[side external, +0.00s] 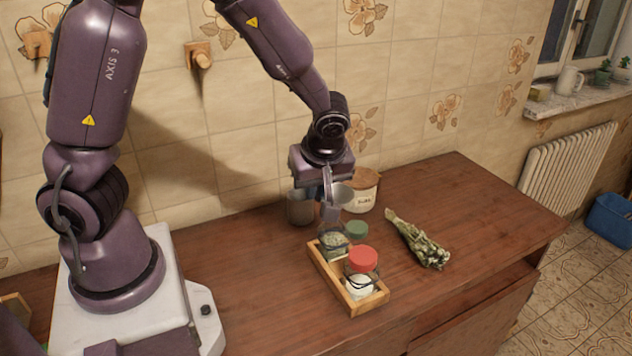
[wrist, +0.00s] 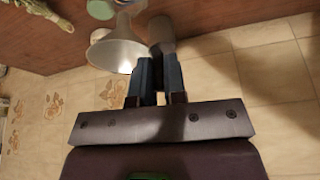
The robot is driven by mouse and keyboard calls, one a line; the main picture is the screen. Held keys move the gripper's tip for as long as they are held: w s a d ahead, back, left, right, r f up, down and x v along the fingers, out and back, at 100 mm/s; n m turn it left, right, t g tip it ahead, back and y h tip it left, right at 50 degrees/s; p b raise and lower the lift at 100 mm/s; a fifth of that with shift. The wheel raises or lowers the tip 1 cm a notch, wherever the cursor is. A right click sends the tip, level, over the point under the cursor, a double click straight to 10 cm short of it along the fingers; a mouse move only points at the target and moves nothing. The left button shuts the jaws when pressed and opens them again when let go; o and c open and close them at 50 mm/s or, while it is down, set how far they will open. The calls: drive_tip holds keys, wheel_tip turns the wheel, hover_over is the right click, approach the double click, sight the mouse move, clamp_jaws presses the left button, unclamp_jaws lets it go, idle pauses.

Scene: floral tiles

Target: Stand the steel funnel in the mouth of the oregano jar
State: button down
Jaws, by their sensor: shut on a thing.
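The steel funnel (side external: 344,195) is held by my gripper (side external: 328,196) with its wide mouth up. In the wrist view the funnel (wrist: 118,54) is beside the fingertips (wrist: 158,62), which are closed on its edge. The oregano jar (side external: 333,243), clear glass with grey-green herb inside, stands in the left end of a small wooden crate (side external: 373,302). The funnel is above and near the jar in the side view. The lower spout is partly hidden by the fingers there, and I cannot tell whether it is over the jar's mouth.
A green lid (side external: 356,229) is just behind the crate. A grey canister (side external: 299,208) and a wooden-lidded white pot (side external: 364,190) stand behind. A herb bundle (side external: 420,240) lies right, with bare counter (side external: 480,220) beyond.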

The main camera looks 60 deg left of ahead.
sight(317, 199)
drive_tip(key=shift+f, duration=2)
idle(0.6)
drive_tip(key=c, duration=1.1)
unclamp_jaws()
drive_tip(key=shift+v, duration=3.05)
